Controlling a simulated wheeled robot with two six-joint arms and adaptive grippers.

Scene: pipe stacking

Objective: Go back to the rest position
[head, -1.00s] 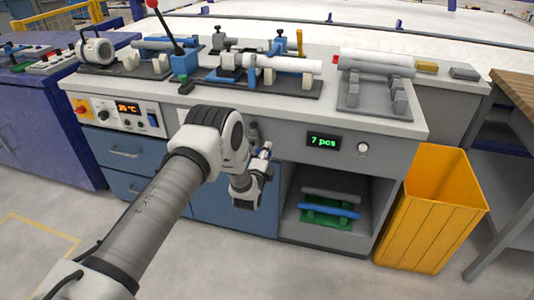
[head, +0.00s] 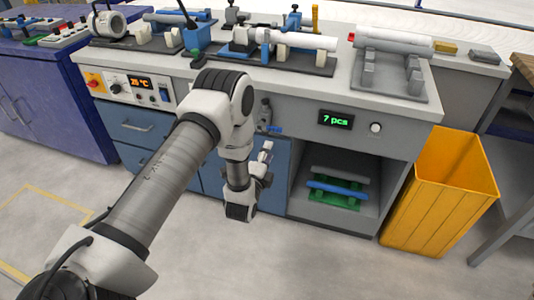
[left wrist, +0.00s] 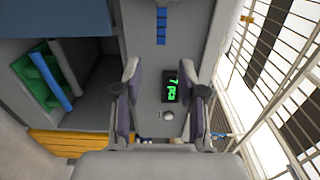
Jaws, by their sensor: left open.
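My left gripper (head: 264,160) is in front of the blue cabinet doors, below the worktop. In the left wrist view my left gripper (left wrist: 160,72) shows two spread fingers with nothing between them. The "7 pcs" display (left wrist: 171,90) shows beyond the gap; it is also on the bench front (head: 336,120) in the head view. My right gripper is not in view. A white pipe (head: 295,40) lies in the middle fixture on the worktop. White pipes (head: 393,40) lie on the grey rack (head: 385,92) at the right.
The workbench (head: 300,98) is close ahead. An open lower shelf holds a grey pipe (head: 338,176) and a blue pipe (head: 337,191) on a green stand. A yellow bin (head: 440,200) stands to the right. The floor (head: 330,270) in front is clear.

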